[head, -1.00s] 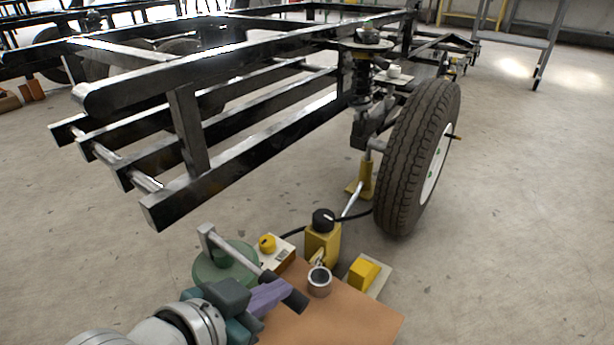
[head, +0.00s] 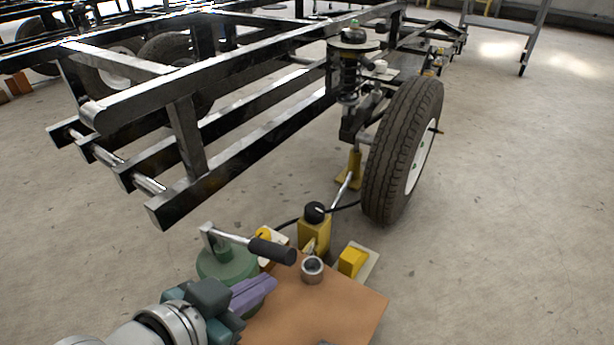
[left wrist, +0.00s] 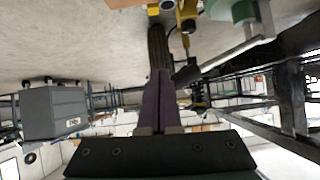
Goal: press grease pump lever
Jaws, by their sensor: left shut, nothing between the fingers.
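The grease pump is a green round can (head: 228,262) at the lower middle of the head view. Its silver lever (head: 228,236) runs right from the top and ends in a black handle (head: 272,250), raised above the table. My left gripper (head: 270,283) has purple fingers, shut and empty. In the head view it is just below the handle with a gap between them. My right gripper is out of view.
The pump stands by a brown tabletop (head: 335,310) with a small metal cup (head: 312,268). A yellow pump unit with a black cap (head: 314,232) and a yellow block (head: 353,261) are behind. A tire (head: 402,150) and black frame (head: 240,150) stand beyond. Open floor lies right.

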